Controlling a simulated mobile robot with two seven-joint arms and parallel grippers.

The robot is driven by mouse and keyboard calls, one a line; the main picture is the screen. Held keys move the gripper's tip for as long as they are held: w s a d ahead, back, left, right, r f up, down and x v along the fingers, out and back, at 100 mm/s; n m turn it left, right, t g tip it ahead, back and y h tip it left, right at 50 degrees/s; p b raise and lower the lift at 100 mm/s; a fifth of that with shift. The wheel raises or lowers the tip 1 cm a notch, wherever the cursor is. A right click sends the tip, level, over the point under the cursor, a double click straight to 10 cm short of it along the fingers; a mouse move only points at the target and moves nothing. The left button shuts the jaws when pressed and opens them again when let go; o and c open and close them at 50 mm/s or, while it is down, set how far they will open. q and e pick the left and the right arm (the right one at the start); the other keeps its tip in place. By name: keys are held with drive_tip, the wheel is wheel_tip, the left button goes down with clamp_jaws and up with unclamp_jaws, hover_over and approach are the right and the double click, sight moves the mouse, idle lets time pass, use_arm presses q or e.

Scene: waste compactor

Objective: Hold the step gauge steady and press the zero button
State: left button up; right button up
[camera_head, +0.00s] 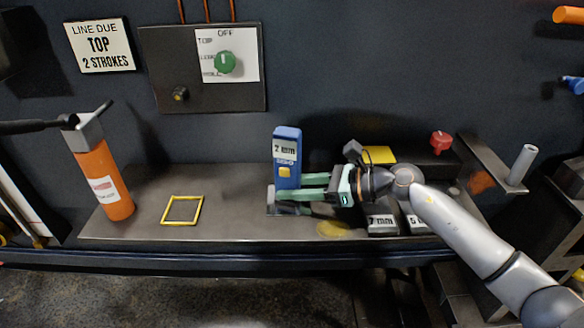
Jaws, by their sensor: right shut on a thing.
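The step gauge (287,152) is a blue upright block with a display reading 2 mm. A yellow button (285,172) sits on its front face, with small lettering above it that I cannot read surely. My right gripper (304,187) has green fingers and reaches in from the right. It is shut on the lower part of the gauge, which stands roughly upright at a small grey block (272,203) on the bench. Whether the gauge touches that block is hard to tell. My left gripper is not in view.
Blocks marked 7 mm (382,224) and 5 (416,224) lie below my right arm. A yellow square outline (182,210) marks the bench (235,220), left of the gauge. An orange cylinder (104,180) stands at left. A panel with a green knob (225,62) hangs behind.

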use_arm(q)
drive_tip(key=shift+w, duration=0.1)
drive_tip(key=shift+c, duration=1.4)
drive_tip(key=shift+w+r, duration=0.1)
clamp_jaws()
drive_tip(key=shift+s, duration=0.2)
